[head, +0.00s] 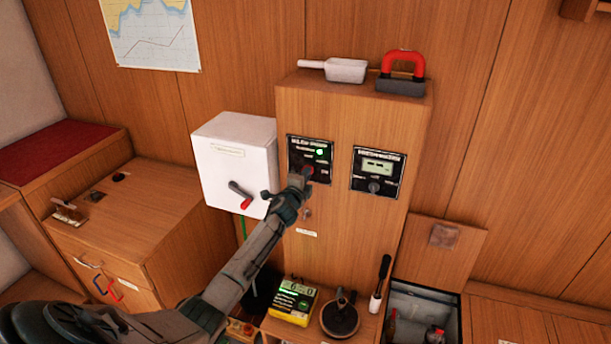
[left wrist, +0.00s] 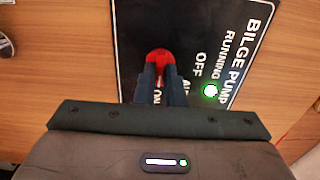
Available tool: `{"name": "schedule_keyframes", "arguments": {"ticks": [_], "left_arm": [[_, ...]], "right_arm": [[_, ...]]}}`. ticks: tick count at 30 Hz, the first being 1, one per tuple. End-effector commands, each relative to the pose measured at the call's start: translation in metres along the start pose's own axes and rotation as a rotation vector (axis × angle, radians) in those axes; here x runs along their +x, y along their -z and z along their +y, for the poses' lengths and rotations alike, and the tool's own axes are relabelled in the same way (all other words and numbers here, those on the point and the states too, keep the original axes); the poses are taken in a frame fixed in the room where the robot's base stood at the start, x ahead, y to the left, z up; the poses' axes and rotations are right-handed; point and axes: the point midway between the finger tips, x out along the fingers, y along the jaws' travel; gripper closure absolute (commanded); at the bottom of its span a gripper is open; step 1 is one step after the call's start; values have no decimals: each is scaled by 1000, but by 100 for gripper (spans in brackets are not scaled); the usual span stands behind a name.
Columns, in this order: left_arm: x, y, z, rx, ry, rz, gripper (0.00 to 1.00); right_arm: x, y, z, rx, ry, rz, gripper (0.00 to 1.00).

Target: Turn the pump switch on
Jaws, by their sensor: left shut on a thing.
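The black bilge pump panel (head: 297,150) is on the front of the wooden cabinet. In the left wrist view the panel (left wrist: 135,30) shows the words BILGE PUMP, RUNNING and OFF. Its red switch knob (left wrist: 159,56) sits between my fingers; a bit of red shows in the head view (head: 309,170). My left gripper (head: 304,177) is at the panel, shut on this knob; its fingers also show in the left wrist view (left wrist: 162,82). The green running lamp (head: 319,153) is lit. My fingers partly cover the knob and the ON label. My right gripper is not in view.
A white box (head: 230,160) with a red-tipped lever (head: 241,195) stands left of the panel. A second panel with a display (head: 377,172) is to the right. A scoop (head: 345,70) and red-handled tool (head: 403,65) lie on top. An open bin (head: 420,305) is below.

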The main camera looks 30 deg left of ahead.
Motion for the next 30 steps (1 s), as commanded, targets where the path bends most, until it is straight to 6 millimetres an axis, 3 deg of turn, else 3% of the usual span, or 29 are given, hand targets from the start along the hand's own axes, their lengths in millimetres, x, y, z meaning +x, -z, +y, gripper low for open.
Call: {"name": "schedule_keyframes", "arguments": {"ticks": [15, 16, 18, 19, 30], "left_arm": [[0, 0, 1, 17, 0, 1, 100], [0, 0, 1, 17, -1, 1, 85], [0, 0, 1, 17, -1, 1, 71], [0, 0, 1, 17, -1, 1, 69], [-5, 0, 1, 17, -1, 0, 69]], "right_arm": [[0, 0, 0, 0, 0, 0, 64], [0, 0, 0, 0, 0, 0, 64], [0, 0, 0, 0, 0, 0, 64], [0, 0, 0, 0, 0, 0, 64], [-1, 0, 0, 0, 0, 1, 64]]}}
